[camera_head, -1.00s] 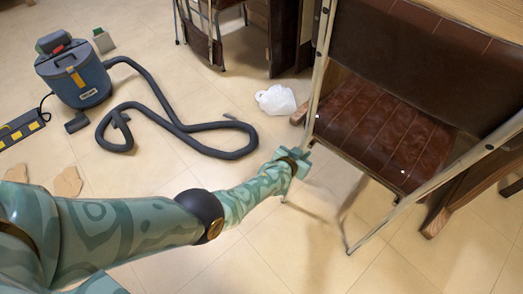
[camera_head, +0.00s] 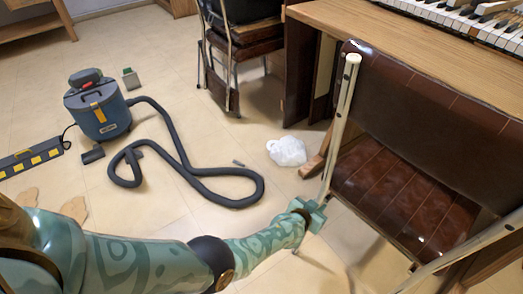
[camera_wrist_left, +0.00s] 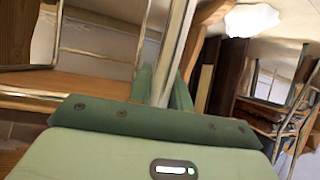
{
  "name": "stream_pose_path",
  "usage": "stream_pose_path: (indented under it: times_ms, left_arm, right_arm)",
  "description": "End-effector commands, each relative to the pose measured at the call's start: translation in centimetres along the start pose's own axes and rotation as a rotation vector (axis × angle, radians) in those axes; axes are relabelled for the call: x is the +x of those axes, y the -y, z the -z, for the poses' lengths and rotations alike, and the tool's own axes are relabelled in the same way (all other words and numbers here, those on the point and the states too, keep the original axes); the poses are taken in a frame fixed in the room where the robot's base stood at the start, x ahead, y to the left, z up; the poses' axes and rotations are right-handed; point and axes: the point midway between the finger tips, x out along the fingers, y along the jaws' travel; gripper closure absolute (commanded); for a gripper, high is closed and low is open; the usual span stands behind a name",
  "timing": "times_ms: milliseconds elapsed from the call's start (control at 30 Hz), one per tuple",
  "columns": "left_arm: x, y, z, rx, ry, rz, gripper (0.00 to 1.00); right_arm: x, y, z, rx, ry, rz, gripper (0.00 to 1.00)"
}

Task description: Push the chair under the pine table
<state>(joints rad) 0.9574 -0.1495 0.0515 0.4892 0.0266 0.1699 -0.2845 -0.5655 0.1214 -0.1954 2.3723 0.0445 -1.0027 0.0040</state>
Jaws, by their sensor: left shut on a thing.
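The chair (camera_head: 396,193) has a dark brown padded seat and back on a pale metal frame. My left gripper (camera_head: 318,213) is shut on the chair's left frame tube, low beside the seat. In the left wrist view the pale tube (camera_wrist_left: 174,50) runs up between the green fingers (camera_wrist_left: 162,88). My right gripper is not in view.
Piano keys (camera_head: 475,15) lie on the table. A white plastic bag (camera_head: 287,151) is on the floor left of the chair. A second chair (camera_head: 240,35) stands behind it. A blue vacuum cleaner (camera_head: 98,108) with a dark hose (camera_head: 185,165) lies left.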

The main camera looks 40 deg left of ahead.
Motion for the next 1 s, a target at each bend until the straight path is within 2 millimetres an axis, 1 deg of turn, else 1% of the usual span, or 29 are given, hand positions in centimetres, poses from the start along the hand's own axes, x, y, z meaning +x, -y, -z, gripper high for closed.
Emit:
stream_pose_path:
  times_ms: [33, 67, 100, 167, 467, 633, 1000]
  left_arm:
    - [0.1, -0.2, 1.1, -0.005, -0.020, -0.001, 1.00]
    - [0.1, -0.2, 1.1, -0.005, -0.020, -0.001, 0.72]
    - [0.1, -0.1, 1.0, -0.005, -0.018, 0.000, 0.61]
    - [0.1, -0.1, 0.8, -0.004, -0.015, 0.000, 0.45]
    - [-0.1, 0.0, 0.3, -0.001, -0.006, 0.001, 0.45]
    - [-1.7, 0.1, -0.2, -0.001, -0.006, 0.001, 0.45]
    - [-5.6, 0.1, -2.5, 0.001, -0.005, 0.002, 0.45]
  right_arm:
    - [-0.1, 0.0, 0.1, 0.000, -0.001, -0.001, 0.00]
    - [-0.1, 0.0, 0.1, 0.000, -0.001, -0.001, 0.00]
    - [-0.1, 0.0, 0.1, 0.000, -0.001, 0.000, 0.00]
    - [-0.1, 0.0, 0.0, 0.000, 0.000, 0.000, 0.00]
    - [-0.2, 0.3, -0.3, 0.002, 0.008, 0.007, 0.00]
    - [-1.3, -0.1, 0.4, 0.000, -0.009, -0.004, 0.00]
    - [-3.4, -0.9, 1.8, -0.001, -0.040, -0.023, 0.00]
